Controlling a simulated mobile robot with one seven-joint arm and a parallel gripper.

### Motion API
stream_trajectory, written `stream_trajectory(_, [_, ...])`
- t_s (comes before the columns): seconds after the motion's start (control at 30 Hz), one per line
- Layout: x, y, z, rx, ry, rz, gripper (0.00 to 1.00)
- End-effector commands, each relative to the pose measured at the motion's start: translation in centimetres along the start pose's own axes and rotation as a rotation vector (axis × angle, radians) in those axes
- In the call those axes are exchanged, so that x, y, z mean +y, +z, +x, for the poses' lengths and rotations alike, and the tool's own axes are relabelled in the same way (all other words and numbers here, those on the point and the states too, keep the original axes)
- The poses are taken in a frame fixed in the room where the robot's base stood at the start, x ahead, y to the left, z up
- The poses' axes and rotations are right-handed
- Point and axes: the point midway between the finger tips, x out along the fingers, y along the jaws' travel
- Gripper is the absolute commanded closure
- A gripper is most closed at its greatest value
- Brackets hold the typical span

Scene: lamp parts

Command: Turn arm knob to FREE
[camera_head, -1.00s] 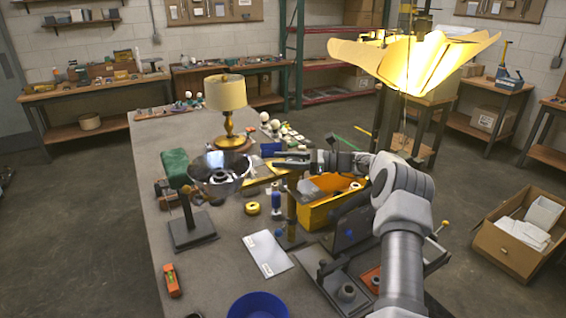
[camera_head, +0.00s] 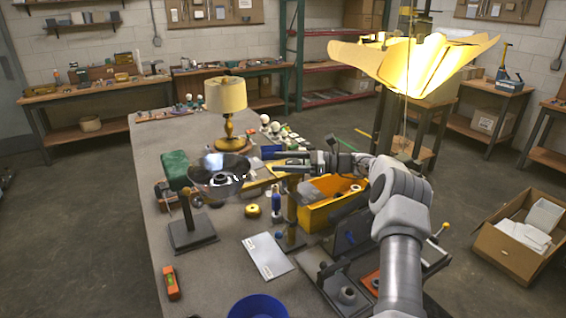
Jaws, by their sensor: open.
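My gripper (camera_head: 284,161) points left above the middle of the bench, near the top of a thin upright post. It is small here, and I see nothing held in it. A dark shiny round dish (camera_head: 232,183) is just left of it, apart from the fingertips. A stand with a dark square base (camera_head: 193,234) and short post is below and left of the dish. A second upright post (camera_head: 292,205) rises from a small base under my gripper. I cannot pick out the arm knob or any FREE mark at this size.
A yellow bin (camera_head: 322,212) is below my forearm. A lit table lamp (camera_head: 226,97) stands behind the dish. A large glowing shade (camera_head: 415,65) hangs at upper right. A white card (camera_head: 268,256) and blue bowl (camera_head: 258,307) lie in front.

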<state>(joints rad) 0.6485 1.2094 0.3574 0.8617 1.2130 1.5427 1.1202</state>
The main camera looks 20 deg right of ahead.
Motion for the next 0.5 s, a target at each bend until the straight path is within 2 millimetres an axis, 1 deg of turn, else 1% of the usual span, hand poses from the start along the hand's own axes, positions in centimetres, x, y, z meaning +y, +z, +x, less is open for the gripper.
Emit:
stream_trajectory(0.17, [0.0,-0.1,-0.6,0.000,-0.002,0.000,0.16])
stream_trajectory(0.27, [-0.1,-0.2,-1.9,0.001,-0.004,0.000,0.16])
stream_trajectory(0.5, [-0.1,-0.2,-5.9,0.000,-0.003,-0.001,0.16])
